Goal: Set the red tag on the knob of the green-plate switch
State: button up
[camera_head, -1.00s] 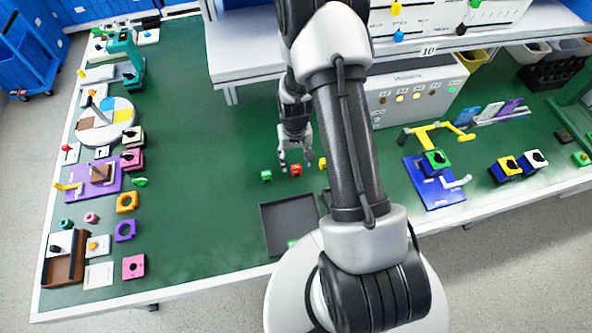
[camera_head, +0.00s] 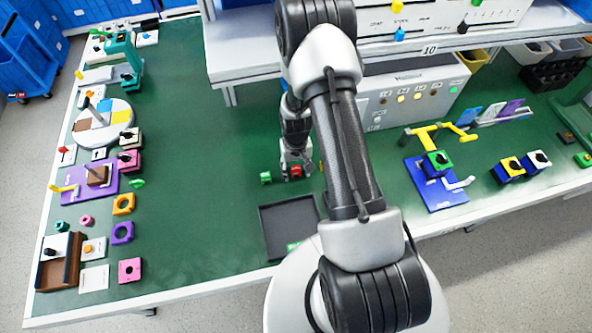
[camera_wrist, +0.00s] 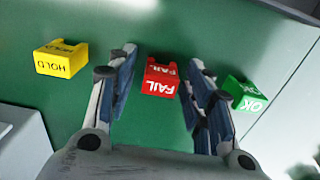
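The red tag, marked FAIL, lies on the green table mat; it shows in the wrist view (camera_wrist: 161,78) and in the head view (camera_head: 295,171). My gripper (camera_wrist: 163,60) is open above the table, one finger on each side of the red tag. Gaps show between the fingers and the tag in the wrist view. In the head view my gripper (camera_head: 296,172) partly covers the tag. A switch with a green plate and dark knob (camera_head: 437,162) stands on a blue base with a yellow clamp at the right. A second small green plate (camera_head: 584,159) is at the right edge; its details are too small to tell.
A yellow HOLD tag (camera_wrist: 62,58) and a green OK tag (camera_wrist: 244,93) lie on either side of the red tag. A dark tray (camera_head: 287,228) is in front. A grey box with lamps (camera_head: 415,90) stands behind.

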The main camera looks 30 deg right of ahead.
jog(key=c, duration=0.7)
